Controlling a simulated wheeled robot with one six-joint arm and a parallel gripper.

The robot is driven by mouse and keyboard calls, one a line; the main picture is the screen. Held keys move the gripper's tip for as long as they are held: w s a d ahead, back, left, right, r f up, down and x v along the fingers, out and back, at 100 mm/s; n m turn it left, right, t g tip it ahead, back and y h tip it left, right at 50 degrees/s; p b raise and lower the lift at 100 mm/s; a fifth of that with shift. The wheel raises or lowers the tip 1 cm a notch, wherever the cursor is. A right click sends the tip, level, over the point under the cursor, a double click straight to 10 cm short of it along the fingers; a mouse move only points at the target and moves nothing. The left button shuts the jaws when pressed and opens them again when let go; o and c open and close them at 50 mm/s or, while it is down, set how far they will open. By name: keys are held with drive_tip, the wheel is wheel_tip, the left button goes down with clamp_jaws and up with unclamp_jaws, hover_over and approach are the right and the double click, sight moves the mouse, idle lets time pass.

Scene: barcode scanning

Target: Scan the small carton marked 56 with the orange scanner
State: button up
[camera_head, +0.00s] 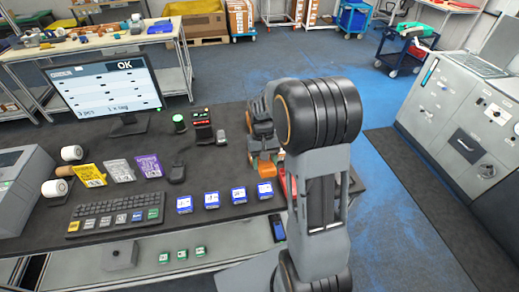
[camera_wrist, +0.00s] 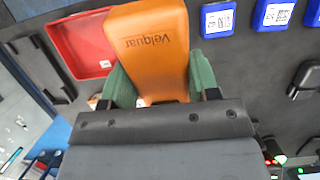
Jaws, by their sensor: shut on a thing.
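My gripper (camera_wrist: 160,85) is shut on the orange scanner (camera_wrist: 150,40), which has "Velquar" printed on it; its green fingers press both sides. In the head view the scanner (camera_head: 266,169) is at the right end of the dark table, partly hidden by my arm. Several small blue-and-white cartons (camera_head: 211,200) lie in a row along the table's front, left of the scanner.
A red tray (camera_wrist: 85,45) lies beside the scanner. The monitor (camera_head: 105,87) shows "OK". A keyboard (camera_head: 115,214), yellow, grey and purple packets (camera_head: 149,166) and a black mouse-like device (camera_head: 177,173) are on the table. Small green-and-white boxes (camera_head: 182,254) sit lower in front.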

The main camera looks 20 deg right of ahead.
drive_tip(key=shift+w+f, duration=0.1)
drive_tip(key=shift+w, duration=0.05)
drive_tip(key=shift+d+f+b, duration=0.1)
drive_tip(key=shift+f+b, duration=0.75)
wheel_tip(320, 180, down, 5)
drive_tip(key=b, duration=0.3)
drive_tip(key=shift+b, duration=0.4)
drive_tip(key=shift+r, duration=0.15)
wheel_tip(320, 180, up, 11)
drive_tip(key=p, duration=0.8)
drive_tip(key=shift+r, duration=0.5)
